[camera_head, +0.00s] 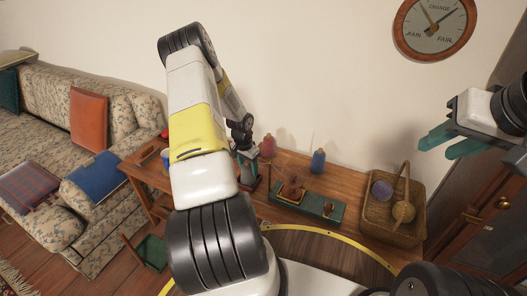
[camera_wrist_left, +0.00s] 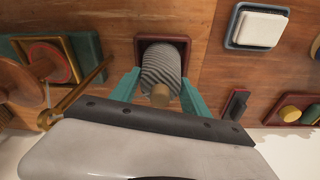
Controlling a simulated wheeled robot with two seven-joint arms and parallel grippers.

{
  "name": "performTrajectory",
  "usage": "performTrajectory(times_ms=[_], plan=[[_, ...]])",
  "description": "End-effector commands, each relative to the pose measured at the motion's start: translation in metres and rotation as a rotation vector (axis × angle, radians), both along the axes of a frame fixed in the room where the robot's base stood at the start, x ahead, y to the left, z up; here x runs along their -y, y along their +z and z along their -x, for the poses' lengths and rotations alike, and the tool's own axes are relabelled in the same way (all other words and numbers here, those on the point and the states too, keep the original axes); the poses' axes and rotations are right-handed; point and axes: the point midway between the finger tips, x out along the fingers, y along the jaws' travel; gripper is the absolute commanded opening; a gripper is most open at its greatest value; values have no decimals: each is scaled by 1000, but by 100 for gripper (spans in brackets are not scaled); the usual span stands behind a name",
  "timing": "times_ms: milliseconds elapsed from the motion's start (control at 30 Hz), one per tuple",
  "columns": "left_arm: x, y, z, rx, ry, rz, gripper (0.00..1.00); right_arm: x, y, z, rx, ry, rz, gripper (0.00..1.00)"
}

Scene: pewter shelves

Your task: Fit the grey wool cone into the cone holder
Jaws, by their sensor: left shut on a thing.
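The grey wool cone (camera_wrist_left: 163,68) is ribbed, with a tan core end (camera_wrist_left: 160,96) facing the wrist camera. My left gripper (camera_wrist_left: 160,85) is shut on it, one teal finger on each side. The cone holder, a dark red square frame (camera_wrist_left: 184,46), lies behind the cone on the wooden table. The cone overlaps the holder in this view, and I cannot tell whether it is seated inside or just above. In the head view my left gripper (camera_head: 246,158) is small and partly hidden by my arm. My right gripper (camera_head: 451,144) is open and empty at the right, away from the table.
A green-based winder (camera_head: 310,203) stands right of my left gripper. Behind it are a red bottle (camera_head: 268,146) and a blue bottle (camera_head: 318,162). A wicker basket (camera_head: 379,222) with yarn balls is at the table's right end. A white block (camera_wrist_left: 262,28) sits in a blue-grey tray.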

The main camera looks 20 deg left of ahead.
Motion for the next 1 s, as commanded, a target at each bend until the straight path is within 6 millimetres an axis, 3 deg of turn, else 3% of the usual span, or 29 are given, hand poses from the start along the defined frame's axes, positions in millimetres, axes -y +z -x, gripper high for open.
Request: performTrajectory(times_ms=[233, 267, 367, 767, 1000], plan=[[0, -2, 0, 1, 0, -1, 3, 0, 0, 0, 0, 0, 0, 36], [0, -2, 0, 1, 0, -1, 58, 0, 0, 0, 0, 0, 0, 36], [0, -2, 0, 1, 0, -1, 76, 0, 0, 0, 0, 0, 0, 36], [0, 5, 0, 1, 0, -1, 76, 0, 0, 0, 0, 0, 0, 36], [-3, 48, 4, 4, 2, -3, 76, 0, 0, 0, 0, 0, 0, 36]])
